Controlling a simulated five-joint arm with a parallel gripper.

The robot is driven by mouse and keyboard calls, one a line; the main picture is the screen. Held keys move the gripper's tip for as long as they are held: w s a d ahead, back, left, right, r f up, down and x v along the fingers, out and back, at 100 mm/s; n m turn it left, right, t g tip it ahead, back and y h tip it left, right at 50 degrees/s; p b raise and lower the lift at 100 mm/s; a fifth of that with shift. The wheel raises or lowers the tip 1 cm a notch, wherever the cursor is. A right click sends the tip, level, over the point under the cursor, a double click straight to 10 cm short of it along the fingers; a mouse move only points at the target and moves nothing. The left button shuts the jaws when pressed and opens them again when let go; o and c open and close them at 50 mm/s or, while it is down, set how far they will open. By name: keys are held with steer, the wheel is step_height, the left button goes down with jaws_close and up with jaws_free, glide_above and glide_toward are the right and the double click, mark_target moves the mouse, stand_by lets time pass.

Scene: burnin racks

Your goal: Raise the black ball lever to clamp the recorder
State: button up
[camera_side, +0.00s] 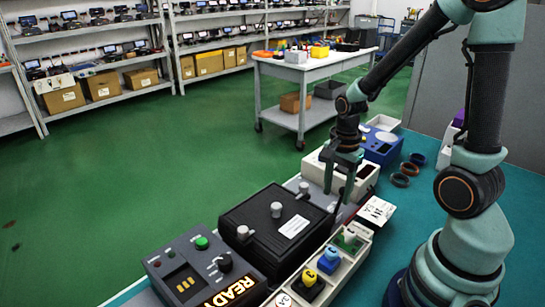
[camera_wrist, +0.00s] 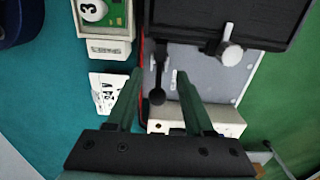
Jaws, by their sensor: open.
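The black ball lever (camera_wrist: 157,96) shows in the wrist view, its ball between my fingers and its thin rod running toward the black recorder case. My gripper (camera_wrist: 159,73) is open, with a green finger on each side of the lever and a gap to the ball. In the side view my gripper (camera_side: 338,188) points down at the far end of the recorder, and the lever is hard to make out there.
A control box (camera_side: 200,265) with a lit READY sign stands at the near end. A tray of coloured blocks (camera_side: 325,268) runs alongside the recorder. A white card (camera_side: 376,210) and a white box (camera_side: 352,178) are close to my gripper. Dark rings (camera_side: 401,180) lie on the teal bench.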

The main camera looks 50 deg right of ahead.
step_height(320, 180, up, 8)
stand_by(0.9)
steer(key=shift+f, duration=0.1)
steer(key=a+r+n+t, duration=0.5)
steer(key=a+r+n, duration=0.4)
steer(key=n, duration=0.9)
steer(key=shift+t, duration=0.3)
steer(key=shift+w, duration=0.1)
